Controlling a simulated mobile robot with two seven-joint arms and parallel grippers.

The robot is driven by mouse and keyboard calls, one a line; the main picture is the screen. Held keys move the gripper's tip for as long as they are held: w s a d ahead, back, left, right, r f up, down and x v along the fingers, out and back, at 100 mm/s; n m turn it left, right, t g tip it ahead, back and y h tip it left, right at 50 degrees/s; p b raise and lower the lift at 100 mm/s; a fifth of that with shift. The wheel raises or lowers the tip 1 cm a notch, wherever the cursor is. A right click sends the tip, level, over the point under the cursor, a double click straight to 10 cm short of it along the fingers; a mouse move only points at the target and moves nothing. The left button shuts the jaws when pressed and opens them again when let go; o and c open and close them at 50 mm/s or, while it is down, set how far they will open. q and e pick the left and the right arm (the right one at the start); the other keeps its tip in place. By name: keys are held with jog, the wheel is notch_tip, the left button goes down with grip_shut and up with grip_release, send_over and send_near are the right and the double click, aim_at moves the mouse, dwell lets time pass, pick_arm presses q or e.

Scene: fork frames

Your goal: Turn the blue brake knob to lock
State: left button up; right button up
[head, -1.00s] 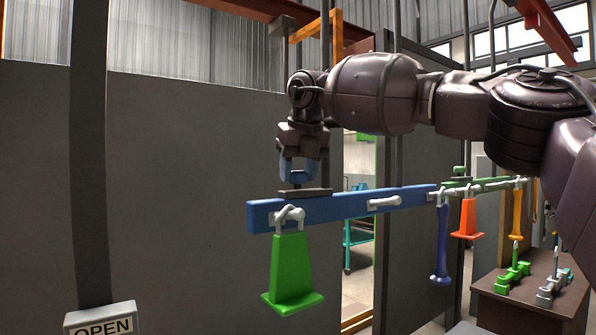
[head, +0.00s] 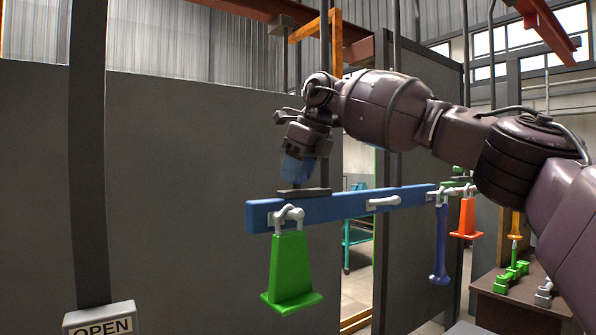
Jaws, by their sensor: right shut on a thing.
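My right gripper (head: 298,172) comes down from above and is shut on the blue brake knob, just over the left part of the blue beam (head: 346,206). Blue shows at the fingertips; the knob is mostly covered, so its turned position cannot be made out. A short thin stem below the fingertips meets a dark flat plate (head: 304,193) on top of the beam. The gripper is tilted, its wrist leaning to the right. My left gripper is not in view.
A green cone-shaped weight (head: 291,268) hangs from a grey hook at the beam's left end. A blue hanging piece (head: 440,245) and an orange cone (head: 467,217) hang farther right. An OPEN sign (head: 100,322) stands at lower left. A dark bench (head: 520,308) is at lower right.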

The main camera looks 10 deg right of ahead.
dwell(0.4)
jog(key=o, duration=0.9)
jog(key=v, duration=1.1)
jog(key=shift+f, duration=0.1)
